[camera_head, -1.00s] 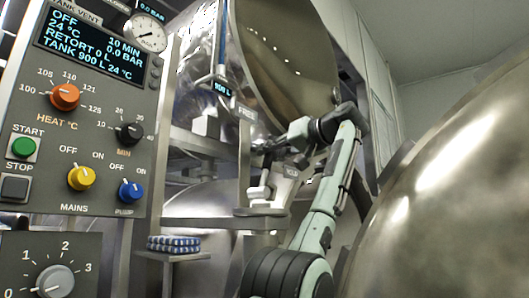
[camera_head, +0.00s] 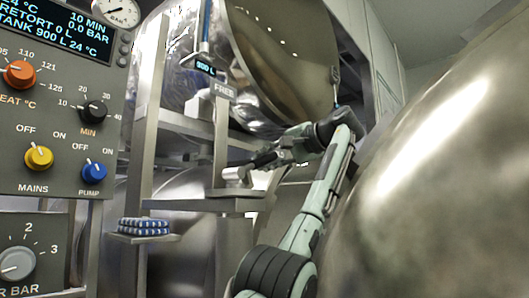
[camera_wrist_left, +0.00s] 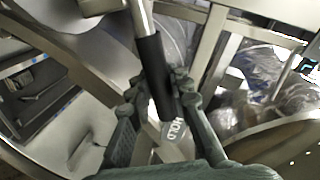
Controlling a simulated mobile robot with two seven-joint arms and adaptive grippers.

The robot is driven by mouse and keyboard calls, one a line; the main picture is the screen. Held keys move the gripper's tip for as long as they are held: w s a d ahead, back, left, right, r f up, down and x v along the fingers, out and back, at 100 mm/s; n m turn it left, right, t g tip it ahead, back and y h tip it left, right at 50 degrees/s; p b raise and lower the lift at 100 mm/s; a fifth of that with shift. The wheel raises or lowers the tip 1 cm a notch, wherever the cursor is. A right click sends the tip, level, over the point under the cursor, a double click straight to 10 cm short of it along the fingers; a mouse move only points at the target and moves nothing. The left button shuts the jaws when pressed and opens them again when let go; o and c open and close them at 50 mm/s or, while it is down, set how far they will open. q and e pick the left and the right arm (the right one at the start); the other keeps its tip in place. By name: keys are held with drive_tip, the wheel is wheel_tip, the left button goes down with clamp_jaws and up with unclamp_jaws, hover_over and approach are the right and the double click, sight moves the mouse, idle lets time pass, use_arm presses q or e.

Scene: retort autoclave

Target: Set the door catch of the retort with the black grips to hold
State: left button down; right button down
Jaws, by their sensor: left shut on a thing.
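The door catch's lever shows in the left wrist view as a bright rod with a black grip (camera_wrist_left: 154,75). My left gripper (camera_wrist_left: 160,92) is shut on this grip, one finger on each side. A HOLD label (camera_wrist_left: 177,131) lies just below the grip's end in that view. In the head view my left gripper (camera_head: 252,162) is low beside the catch's pale block (camera_head: 236,177), on a metal ledge. A FREE label (camera_head: 224,90) tops the post above it. The grip is mostly hidden there by my fingers. My right gripper is not in view.
A domed metal door (camera_head: 285,50) stands behind and above my arm. A large metal vessel (camera_head: 440,180) fills the right. The control panel (camera_head: 60,130) is at the left. A small shelf (camera_head: 145,238) holds a blue-and-white checked item (camera_head: 144,227).

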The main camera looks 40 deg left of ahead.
use_arm(q)
drive_tip(key=shift+w+f+m, duration=0.15)
drive_tip(key=shift+f+m, duration=0.25)
drive_tip(key=shift+f, duration=0.1)
drive_tip(key=c, duration=1.4)
unclamp_jaws()
drive_tip(key=shift+d, duration=0.1)
drive_tip(key=shift+o, duration=0.2)
drive_tip(key=shift+r, duration=0.2)
